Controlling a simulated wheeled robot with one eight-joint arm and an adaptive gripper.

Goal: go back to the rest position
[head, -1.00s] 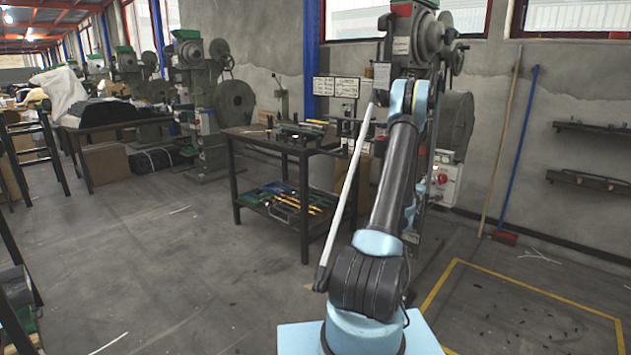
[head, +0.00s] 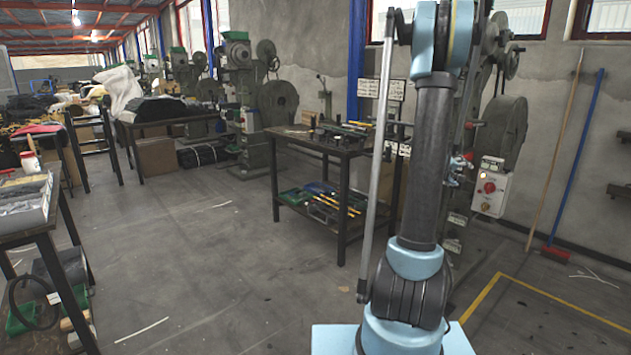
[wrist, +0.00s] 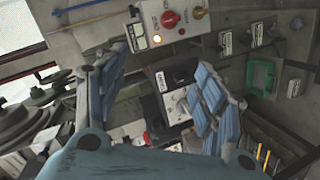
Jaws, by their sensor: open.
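In the wrist view my gripper (wrist: 160,105) is open, its two blue-padded fingers spread wide apart with nothing held between them. Behind the gap, and apart from the fingers as far as I can tell, is a dark box with a pale label (wrist: 175,98). In the head view my arm stands upright at right of centre, and its upper end runs out of the top of the picture. My gripper cannot be made out there.
A two-tier work table (head: 330,150) with tools stands left of my arm. A control box (head: 491,188) with a red knob is close to its right. A cluttered bench (head: 40,222) is at far left. Open floor (head: 215,270) lies between. Brooms lean on the wall.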

